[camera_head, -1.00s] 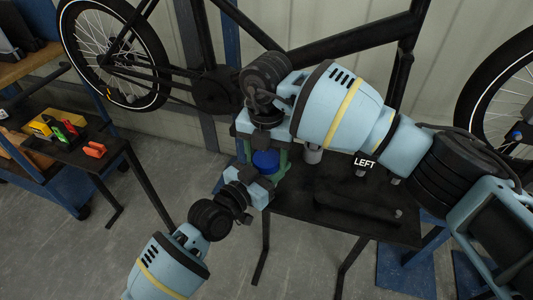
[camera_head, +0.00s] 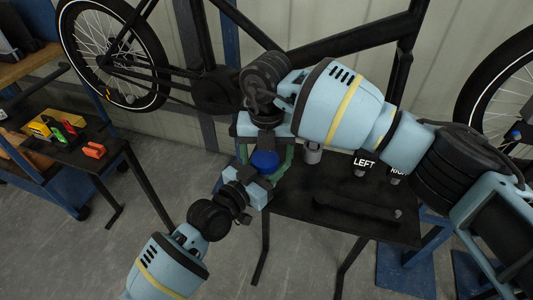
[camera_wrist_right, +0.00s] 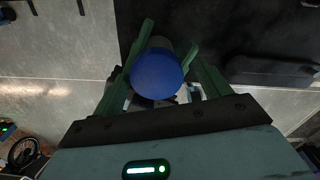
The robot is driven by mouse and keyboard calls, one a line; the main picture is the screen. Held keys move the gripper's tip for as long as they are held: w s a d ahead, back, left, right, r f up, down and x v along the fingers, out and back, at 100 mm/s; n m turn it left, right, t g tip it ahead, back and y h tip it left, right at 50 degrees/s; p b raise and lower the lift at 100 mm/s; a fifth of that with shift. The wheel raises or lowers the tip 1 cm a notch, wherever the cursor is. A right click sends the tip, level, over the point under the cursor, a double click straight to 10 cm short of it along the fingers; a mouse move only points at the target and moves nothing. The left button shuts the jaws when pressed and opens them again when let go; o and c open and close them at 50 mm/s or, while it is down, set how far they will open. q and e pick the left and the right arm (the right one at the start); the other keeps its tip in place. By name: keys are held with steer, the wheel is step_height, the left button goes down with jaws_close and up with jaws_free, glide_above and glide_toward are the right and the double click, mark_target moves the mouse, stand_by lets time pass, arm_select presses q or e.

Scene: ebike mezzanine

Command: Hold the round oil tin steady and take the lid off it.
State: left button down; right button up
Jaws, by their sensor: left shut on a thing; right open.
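The round oil tin shows mainly as its blue lid (camera_head: 265,161), at the near left corner of the dark table. My left gripper (camera_head: 252,180) comes from the lower left and is shut on the tin, below the lid. My right gripper (camera_head: 266,152) is open, with green fingers on both sides of the lid. In the right wrist view the right fingers (camera_wrist_right: 165,55) stand wide around it. Whether the lid is loose cannot be told.
The dark table (camera_head: 330,205) carries a long dark object (camera_head: 350,208) and a small grey cylinder (camera_head: 313,154). A "LEFT" label (camera_head: 364,163) shows behind. A bicycle (camera_head: 215,90) stands at the back. A side bench (camera_head: 65,150) holds coloured items at left.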

steer(key=shift+s+a+r, duration=0.1)
steer(key=shift+a, duration=0.1)
steer(key=shift+r, duration=2.2)
steer(key=shift+d+r+m, duration=0.1)
steer(key=shift+r+m, duration=0.3)
steer(key=shift+r, duration=0.1)
steer(key=shift+c, duration=0.3)
steer(key=shift+r+m, duration=1.25)
steer(key=shift+m, duration=0.05)
steer(key=shift+f, duration=4.05)
steer(key=c, duration=1)
steer(key=shift+d+n, duration=0.1)
steer(key=shift+n, duration=1.6)
steer(key=shift+c, duration=0.2)
